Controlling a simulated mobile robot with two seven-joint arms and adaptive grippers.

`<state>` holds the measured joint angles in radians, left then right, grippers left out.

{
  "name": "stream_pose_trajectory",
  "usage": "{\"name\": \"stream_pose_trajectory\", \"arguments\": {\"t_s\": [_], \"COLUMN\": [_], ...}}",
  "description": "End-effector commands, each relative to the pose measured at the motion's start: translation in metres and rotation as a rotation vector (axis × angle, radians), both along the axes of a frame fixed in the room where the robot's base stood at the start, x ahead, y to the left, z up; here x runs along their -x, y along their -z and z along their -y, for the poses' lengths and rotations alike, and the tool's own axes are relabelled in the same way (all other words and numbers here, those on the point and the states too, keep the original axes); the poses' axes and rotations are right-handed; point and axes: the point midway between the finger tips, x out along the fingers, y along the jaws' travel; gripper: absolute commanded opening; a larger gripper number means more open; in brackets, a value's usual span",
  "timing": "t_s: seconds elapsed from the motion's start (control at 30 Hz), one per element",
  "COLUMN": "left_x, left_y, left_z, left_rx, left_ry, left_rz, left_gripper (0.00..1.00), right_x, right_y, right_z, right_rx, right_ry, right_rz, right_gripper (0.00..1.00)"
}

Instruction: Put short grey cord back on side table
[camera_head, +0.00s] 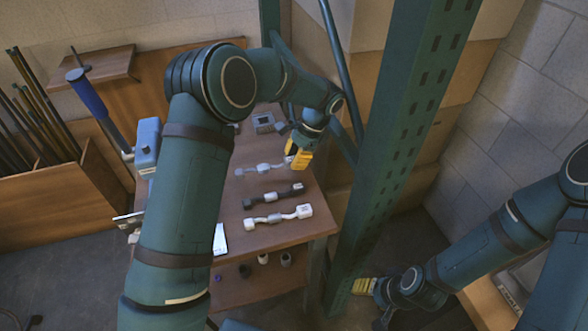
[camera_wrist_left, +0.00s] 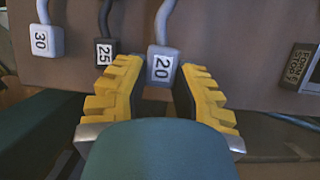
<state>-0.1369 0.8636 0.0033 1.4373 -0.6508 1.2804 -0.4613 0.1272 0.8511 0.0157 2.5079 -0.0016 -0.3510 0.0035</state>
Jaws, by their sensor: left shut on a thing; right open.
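The short grey cord (camera_head: 262,168) lies along the side table (camera_head: 318,222), its right end at my left gripper (camera_head: 299,158). In the left wrist view its grey connector, marked 20 (camera_wrist_left: 161,66), sits between the yellow fingertips of my left gripper (camera_wrist_left: 160,85), which is shut on it. The cord appears on or just above the tabletop; I cannot tell which. The far end of the cord is out of the wrist view. My right gripper (camera_head: 365,286) is low at the right, away from the table, open with nothing visible in it.
A dark cord (camera_head: 274,196) and a white cord (camera_head: 278,217) lie nearer on the table; their connectors read 25 (camera_wrist_left: 105,51) and 30 (camera_wrist_left: 46,41). A labelled block (camera_wrist_left: 300,67) lies on the other side. A green perforated post (camera_head: 400,130) stands right of the table.

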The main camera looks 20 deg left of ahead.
Motion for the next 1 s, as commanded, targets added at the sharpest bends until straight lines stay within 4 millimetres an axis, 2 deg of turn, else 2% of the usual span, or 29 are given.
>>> {"name": "stream_pose_trajectory", "arguments": {"t_s": [0.1, 0.23, 0.63, 0.67, 0.7, 0.73, 1.0], "left_x": [0.001, 0.001, 0.000, 0.000, 0.000, 0.000, 0.000], "left_y": [0.022, 0.039, 0.043, 0.044, 0.043, 0.043, 0.043], "left_z": [0.000, 0.000, 0.000, 0.000, 0.000, 0.000, 0.000], "left_rx": [-0.001, 0.000, 0.000, 0.000, 0.001, 0.001, 0.000], "left_ry": [0.001, 0.000, 0.001, 0.001, 0.000, 0.000, 0.000], "left_rz": [-0.005, -0.004, -0.002, -0.002, -0.001, -0.001, -0.001], "left_gripper": [0.00, 0.00, 0.00, 0.32, 0.46, 0.51, 0.51], "right_x": [-0.001, -0.002, -0.002, -0.002, -0.002, -0.002, -0.002], "right_y": [0.006, 0.009, 0.010, 0.010, 0.010, 0.009, 0.009], "right_z": [0.000, 0.000, 0.000, 0.000, 0.000, 0.000, 0.000], "right_rx": [0.000, 0.000, 0.001, 0.001, 0.001, 0.001, 0.001], "right_ry": [0.001, 0.001, 0.002, 0.002, 0.002, 0.002, 0.002], "right_rz": [0.002, 0.004, 0.005, 0.005, 0.005, 0.005, 0.005], "right_gripper": [0.55, 0.55, 0.55, 0.55, 0.55, 0.55, 0.55]}}
